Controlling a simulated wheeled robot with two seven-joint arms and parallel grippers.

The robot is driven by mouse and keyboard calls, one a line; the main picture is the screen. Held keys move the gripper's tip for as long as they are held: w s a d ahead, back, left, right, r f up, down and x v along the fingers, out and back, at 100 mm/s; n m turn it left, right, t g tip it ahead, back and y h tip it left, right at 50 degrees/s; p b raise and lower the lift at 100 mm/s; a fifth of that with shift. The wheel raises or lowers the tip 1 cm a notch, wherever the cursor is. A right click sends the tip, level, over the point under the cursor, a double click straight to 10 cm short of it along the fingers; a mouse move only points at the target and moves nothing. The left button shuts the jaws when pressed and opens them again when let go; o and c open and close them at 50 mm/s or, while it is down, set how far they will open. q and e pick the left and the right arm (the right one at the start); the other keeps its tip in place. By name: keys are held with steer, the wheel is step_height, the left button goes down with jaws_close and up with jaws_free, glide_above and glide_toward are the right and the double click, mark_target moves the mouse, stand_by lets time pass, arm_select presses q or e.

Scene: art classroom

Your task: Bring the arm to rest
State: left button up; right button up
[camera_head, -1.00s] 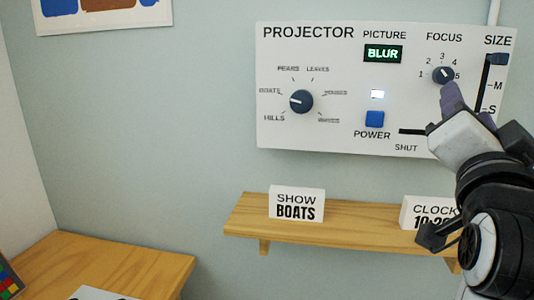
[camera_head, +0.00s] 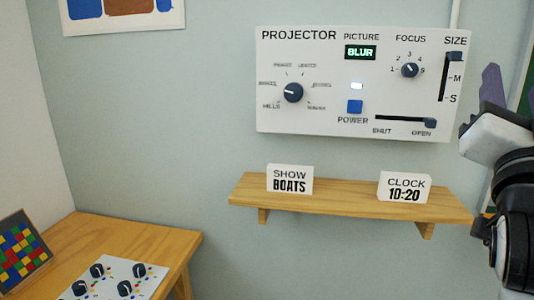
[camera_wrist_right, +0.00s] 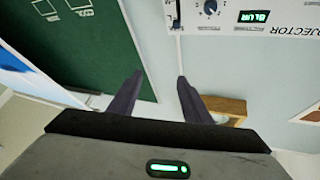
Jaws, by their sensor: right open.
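My right gripper (camera_head: 493,92) is at the right edge of the head view, to the right of the projector panel (camera_head: 300,125) and apart from it. In the right wrist view its two dark fingers (camera_wrist_right: 154,88) are spread with nothing between them. The panel's display (camera_head: 360,52) reads BLUR. The focus knob (camera_head: 410,70) and the picture-choice knob (camera_head: 293,92) are free of my gripper. The blue power button (camera_head: 355,106) sits below a lit white lamp. The shutter slider's knob is at the OPEN end. My left gripper is not in view.
A wooden shelf (camera_head: 345,200) below the panel holds a SHOW BOATS sign (camera_head: 289,180) and a CLOCK 10:20 sign (camera_head: 404,187). A wooden table (camera_head: 135,240) at lower left holds a knob board (camera_head: 112,278) and a coloured grid (camera_head: 22,252). A green board (camera_wrist_right: 75,60) shows in the wrist view.

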steer(key=s+d+r+n+h, duration=0.3)
steer(key=r, duration=0.1)
steer(key=w+a+f+n+t+y, duration=0.1)
steer(key=w+f+n+y, duration=0.35)
steer(key=f, duration=0.45)
steer(key=w+a+f+n+y, duration=0.1)
steer(key=w+f+n+y, duration=0.4)
steer(key=f, duration=0.4)
steer(key=a+f+n+g+y, duration=0.3)
steer(key=f+n+g+y, duration=0.15)
steer(key=f, duration=2.05)
steer(key=s+a+f+g+y, duration=0.2)
steer(key=s+f+g, duration=0.2)
steer(key=s+f, duration=1)
steer(key=s+a+f+g+y, duration=0.2)
steer(key=s+f+g, duration=0.2)
steer(key=s+f, duration=1.05)
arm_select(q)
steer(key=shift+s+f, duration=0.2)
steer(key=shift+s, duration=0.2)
arm_select(e)
steer(key=w+a+f+m, duration=0.2)
steer(key=w+a+m, duration=0.2)
steer(key=a, duration=0.8)
steer(key=shift+w+f+t+y, duration=0.15)
steer(key=shift+w+t+y, duration=0.25)
steer(key=shift+w+t, duration=0.1)
steer(key=shift+o, duration=0.2)
steer(key=shift+a, duration=0.1)
